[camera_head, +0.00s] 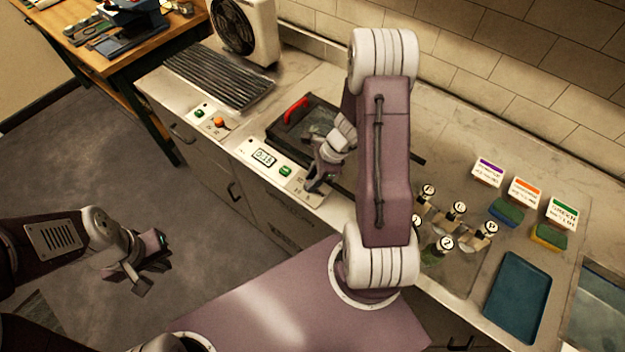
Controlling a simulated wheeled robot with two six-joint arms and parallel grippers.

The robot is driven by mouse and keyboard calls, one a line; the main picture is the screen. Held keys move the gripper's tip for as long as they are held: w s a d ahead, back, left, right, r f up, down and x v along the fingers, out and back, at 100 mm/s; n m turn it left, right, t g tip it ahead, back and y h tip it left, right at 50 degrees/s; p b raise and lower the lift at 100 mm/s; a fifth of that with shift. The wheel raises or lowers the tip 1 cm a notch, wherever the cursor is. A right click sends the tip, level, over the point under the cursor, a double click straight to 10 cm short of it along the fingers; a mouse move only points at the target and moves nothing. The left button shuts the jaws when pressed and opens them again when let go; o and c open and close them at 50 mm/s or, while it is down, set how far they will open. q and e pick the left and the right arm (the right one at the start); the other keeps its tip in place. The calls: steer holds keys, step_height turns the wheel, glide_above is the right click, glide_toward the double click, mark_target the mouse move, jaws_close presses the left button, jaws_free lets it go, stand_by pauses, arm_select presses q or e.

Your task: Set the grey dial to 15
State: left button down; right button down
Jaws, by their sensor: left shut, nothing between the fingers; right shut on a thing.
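The control panel (284,172) is a white strip on the front of the counter. Its small display (264,157) seems to read 0:16, though the last digit is too small to be sure. A green button (285,171) is to the right of the display. My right gripper (315,187) points down at the right end of this panel, shut on what appears to be the grey dial, which its fingers mostly hide. My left gripper (142,286) is shut and empty, held over the floor at the lower left, far from the panel.
A dark press with a red handle (296,110) stands right behind the panel. Another panel with an orange knob (219,122) is to its left. Several labelled bottles (446,243), colored sponges and a blue tray (517,290) are on the right.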

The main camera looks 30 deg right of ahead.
stand_by(0.4)
steer(key=c, duration=1.1)
jaws_free()
steer(key=shift+r, duration=0.1)
steer(key=p+v, duration=0.1)
steer(key=v, duration=0.7)
steer(key=shift+d+r, duration=0.25)
steer(key=shift+r, duration=0.1)
steer(key=shift+s, duration=0.1)
